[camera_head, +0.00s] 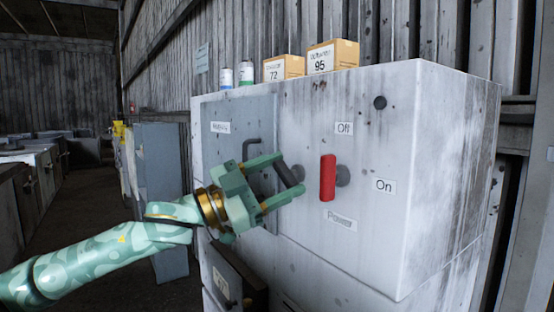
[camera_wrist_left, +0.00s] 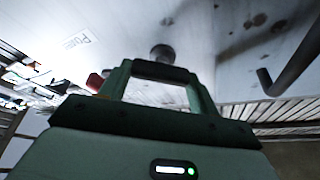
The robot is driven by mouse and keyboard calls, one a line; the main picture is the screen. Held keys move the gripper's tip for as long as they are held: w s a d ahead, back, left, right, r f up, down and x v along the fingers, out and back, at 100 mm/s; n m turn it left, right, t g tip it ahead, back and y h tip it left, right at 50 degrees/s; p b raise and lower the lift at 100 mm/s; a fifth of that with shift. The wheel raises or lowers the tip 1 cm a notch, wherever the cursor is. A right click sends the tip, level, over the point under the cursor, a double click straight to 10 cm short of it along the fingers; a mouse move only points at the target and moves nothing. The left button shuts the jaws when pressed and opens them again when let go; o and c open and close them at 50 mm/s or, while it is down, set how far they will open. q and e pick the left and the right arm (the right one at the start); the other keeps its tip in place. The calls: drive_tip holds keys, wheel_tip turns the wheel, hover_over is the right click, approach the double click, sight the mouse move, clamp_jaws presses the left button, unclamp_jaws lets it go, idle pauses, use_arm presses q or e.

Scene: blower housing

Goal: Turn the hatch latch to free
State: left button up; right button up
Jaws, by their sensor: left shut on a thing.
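The hatch (camera_head: 222,160) is a grey panel with a small label, on the front of the white housing, and looks closed. A dark bent handle (camera_head: 254,143) is fixed to it. The latch, a dark short bar (camera_head: 289,175), sits near the hatch's right edge, tilted down to the right. My left gripper (camera_head: 287,176) is shut on this latch, one finger above and one below. In the left wrist view the latch (camera_wrist_left: 160,72) spans between the two fingertips, with a round dark boss behind it. My right gripper is not in view.
A red power lever (camera_head: 327,178) stands upright just right of my left fingers, between "Off" and "On" labels. Boxes (camera_head: 333,55) and small cans stand on top of the housing (camera_head: 430,150). A lower dark door (camera_head: 232,275) sits below my wrist. Grey cabinets (camera_head: 160,175) stand left.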

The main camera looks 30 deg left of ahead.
use_arm(q)
drive_tip(key=m+g+p, duration=0.1)
drive_tip(key=m+p, duration=0.2)
drive_tip(key=p, duration=0.1)
drive_tip(key=m+g+p, duration=0.1)
drive_tip(key=m+p, duration=0.2)
drive_tip(key=p, duration=0.1)
drive_tip(key=m+g+p, duration=0.2)
drive_tip(key=m+p, duration=0.2)
drive_tip(key=shift+r+h, duration=0.25)
drive_tip(key=shift+h, duration=0.05)
drive_tip(key=shift+f+m+g+p, duration=0.15)
drive_tip(key=shift+m+p, duration=0.5)
drive_tip(key=shift+p, duration=0.15)
drive_tip(key=shift+f+m+g+p, duration=0.1)
drive_tip(key=shift+m+g+p, duration=0.05)
drive_tip(key=shift+m+p, duration=0.6)
drive_tip(key=o, duration=1)
